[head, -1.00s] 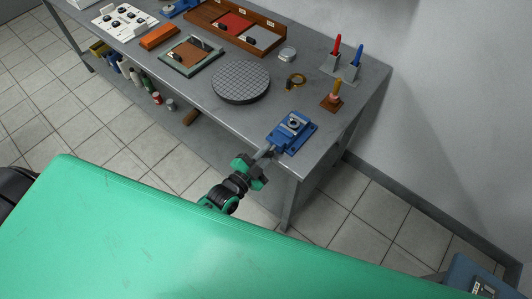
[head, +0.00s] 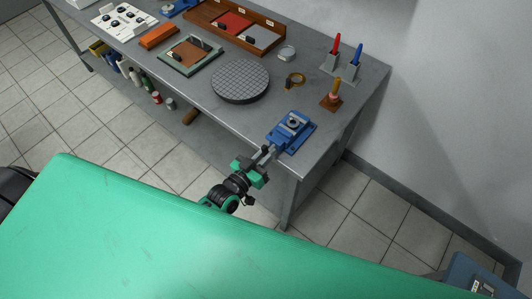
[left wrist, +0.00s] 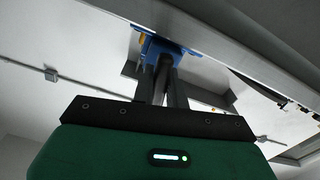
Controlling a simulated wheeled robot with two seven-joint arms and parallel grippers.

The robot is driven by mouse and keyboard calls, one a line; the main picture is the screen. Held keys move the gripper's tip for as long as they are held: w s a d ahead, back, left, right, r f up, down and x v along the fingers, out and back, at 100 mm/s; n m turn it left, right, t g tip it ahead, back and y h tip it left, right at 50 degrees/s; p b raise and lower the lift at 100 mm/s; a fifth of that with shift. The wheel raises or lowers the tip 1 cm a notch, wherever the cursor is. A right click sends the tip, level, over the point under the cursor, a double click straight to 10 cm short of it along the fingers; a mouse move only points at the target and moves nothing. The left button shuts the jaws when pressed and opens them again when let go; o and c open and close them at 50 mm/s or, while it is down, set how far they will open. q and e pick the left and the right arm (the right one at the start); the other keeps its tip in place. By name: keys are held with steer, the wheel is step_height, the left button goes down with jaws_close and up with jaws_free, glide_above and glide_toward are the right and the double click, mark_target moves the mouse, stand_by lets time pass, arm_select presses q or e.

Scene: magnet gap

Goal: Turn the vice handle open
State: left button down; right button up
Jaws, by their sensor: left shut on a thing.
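The blue vice (head: 292,131) sits at the near right corner of the grey workbench. My left gripper (head: 267,154) reaches up to its front side from the bench's near edge. In the left wrist view, the two grey fingers (left wrist: 163,88) are shut on the dark vice handle (left wrist: 164,66), with the blue vice body (left wrist: 178,48) just beyond. In the head view the fingers mostly hide the handle. My right gripper is in neither current view.
On the grey workbench (head: 214,112), a round gridded plate (head: 240,81) lies left of the vice. A brass ring (head: 295,79) and a wooden stand with a peg (head: 331,102) are behind it. The bench's near edge runs close below the vice.

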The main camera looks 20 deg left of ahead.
arm_select(q)
steer(key=n, duration=0.3)
steer(key=shift+n, duration=0.4)
steer(key=n+b, duration=0.1)
steer(key=n, duration=0.2)
steer(key=shift+n, duration=0.3)
steer(key=n+b, duration=0.1)
steer(key=n, duration=0.3)
steer(key=shift+d, duration=0.1)
steer(key=shift+n+b, duration=0.65)
steer(key=shift+n, duration=1.35)
steer(key=c, duration=1.4)
jaws_free()
steer(key=shift+r, duration=0.1)
steer(key=shift+s, duration=0.15)
